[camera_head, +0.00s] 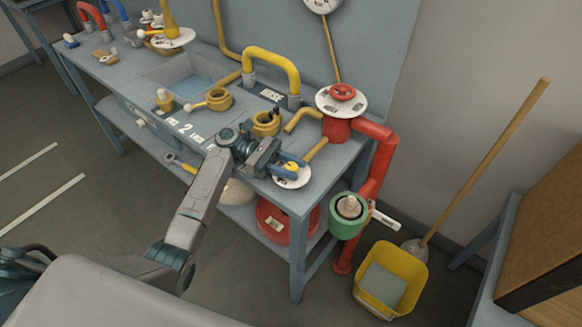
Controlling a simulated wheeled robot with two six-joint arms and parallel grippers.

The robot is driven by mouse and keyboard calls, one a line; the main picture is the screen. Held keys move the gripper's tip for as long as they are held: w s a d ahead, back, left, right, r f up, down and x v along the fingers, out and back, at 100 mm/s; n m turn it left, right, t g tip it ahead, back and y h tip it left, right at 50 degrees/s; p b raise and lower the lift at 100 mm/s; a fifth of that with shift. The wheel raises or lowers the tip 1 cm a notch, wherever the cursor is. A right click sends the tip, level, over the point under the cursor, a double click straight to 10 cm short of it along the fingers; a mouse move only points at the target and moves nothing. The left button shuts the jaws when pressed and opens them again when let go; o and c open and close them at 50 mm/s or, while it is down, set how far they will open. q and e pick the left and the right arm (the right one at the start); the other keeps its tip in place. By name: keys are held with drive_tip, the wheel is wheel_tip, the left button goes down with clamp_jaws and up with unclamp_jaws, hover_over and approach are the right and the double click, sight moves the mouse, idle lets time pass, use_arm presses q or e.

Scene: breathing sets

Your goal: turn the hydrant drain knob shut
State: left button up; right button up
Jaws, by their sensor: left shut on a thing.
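My left gripper (287,167) reaches in from the lower left to the front right corner of the bench. Its blue fingers are shut on a small yellow knob (291,166). A round white dial plate (293,181) lies just under the knob, partly hidden by the fingers. The red hydrant (336,130) stands behind and to the right, with a red handwheel (343,92) over a white dial. My right gripper is not in view.
The grey bench (325,180) carries a yellow hose arch (272,62), brass-coloured fittings (219,98) and a basin (190,82). A red pipe (378,165) runs down at the right. A green cup-like holder (346,228), a yellow bucket (412,268) and a broom (490,155) stand right of the bench.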

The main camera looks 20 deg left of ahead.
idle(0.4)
use_arm(q)
drive_tip(key=o, duration=1)
drive_tip(key=shift+c, duration=0.2)
drive_tip(key=a, duration=0.2)
drive_tip(key=a+b, duration=0.1)
drive_tip(key=a, duration=0.1)
drive_tip(key=w+a+b, duration=0.1)
drive_tip(key=a, duration=0.1)
drive_tip(key=shift+w+a+f, duration=0.1)
drive_tip(key=shift+a+f, duration=0.1)
drive_tip(key=shift+a, duration=0.1)
drive_tip(key=shift+a+r, duration=0.15)
drive_tip(key=shift+a, duration=0.2)
